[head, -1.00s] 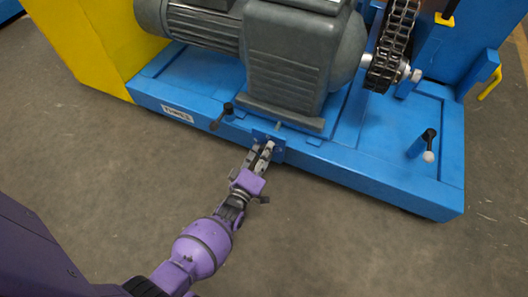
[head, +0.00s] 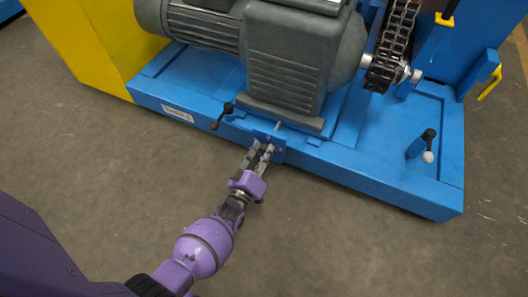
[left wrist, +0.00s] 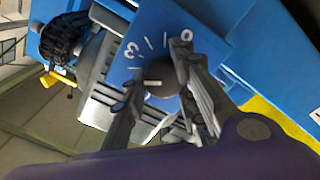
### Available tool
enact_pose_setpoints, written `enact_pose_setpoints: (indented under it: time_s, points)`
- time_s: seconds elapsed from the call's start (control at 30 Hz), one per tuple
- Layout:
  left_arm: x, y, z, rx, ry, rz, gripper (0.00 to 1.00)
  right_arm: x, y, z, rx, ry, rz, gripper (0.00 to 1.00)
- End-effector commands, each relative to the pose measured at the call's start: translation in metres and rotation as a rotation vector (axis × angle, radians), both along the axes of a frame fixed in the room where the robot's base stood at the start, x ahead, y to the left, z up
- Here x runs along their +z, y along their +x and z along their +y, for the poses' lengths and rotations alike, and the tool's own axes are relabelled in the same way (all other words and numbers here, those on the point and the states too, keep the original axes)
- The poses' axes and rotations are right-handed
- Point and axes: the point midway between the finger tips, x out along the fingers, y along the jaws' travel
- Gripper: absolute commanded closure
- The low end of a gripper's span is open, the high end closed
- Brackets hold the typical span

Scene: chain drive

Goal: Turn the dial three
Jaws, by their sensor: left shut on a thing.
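The dial is a dark round knob (left wrist: 162,80) on a blue plate (left wrist: 146,24) with white numerals. In the left wrist view a 0 and a 3 can be read, with stroke-like marks between them. A short white line on the knob points toward the picture's left. My left gripper (left wrist: 157,68) is shut on the dial, one finger on each side, partly covering knob and plate. In the head view my left gripper (head: 263,148) reaches the plate (head: 279,153) on the front of the blue base, and the fingers mostly hide the knob. My right gripper is not in view.
A grey motor (head: 287,70) stands on the blue base (head: 370,176) above the plate. A black-knobbed lever (head: 221,117) sits just left of the plate, close to my gripper. A chain (head: 392,45) and another lever (head: 427,145) are to the right. The floor in front is clear.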

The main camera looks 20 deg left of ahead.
Motion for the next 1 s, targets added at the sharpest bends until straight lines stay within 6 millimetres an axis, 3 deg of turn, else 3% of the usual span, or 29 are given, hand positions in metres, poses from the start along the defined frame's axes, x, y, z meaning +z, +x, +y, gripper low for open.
enact_pose_setpoints:
  time_s: [0.17, 0.2, 0.3, 0.67, 1.0]
  points:
    - [0.004, 0.001, -0.005, -0.007, -0.002, -0.013, 1.00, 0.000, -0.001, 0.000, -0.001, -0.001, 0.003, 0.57]
    - [0.005, 0.001, -0.005, -0.007, -0.003, -0.013, 0.71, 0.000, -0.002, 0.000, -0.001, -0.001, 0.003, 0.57]
    - [0.004, 0.001, -0.005, -0.007, -0.003, -0.013, 0.60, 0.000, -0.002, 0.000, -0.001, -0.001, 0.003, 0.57]
    - [0.001, -0.006, -0.002, -0.004, -0.003, -0.005, 0.60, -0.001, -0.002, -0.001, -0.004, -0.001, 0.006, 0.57]
    - [0.001, -0.072, -0.001, -0.005, -0.003, -0.003, 0.60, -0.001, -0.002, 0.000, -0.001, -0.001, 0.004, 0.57]
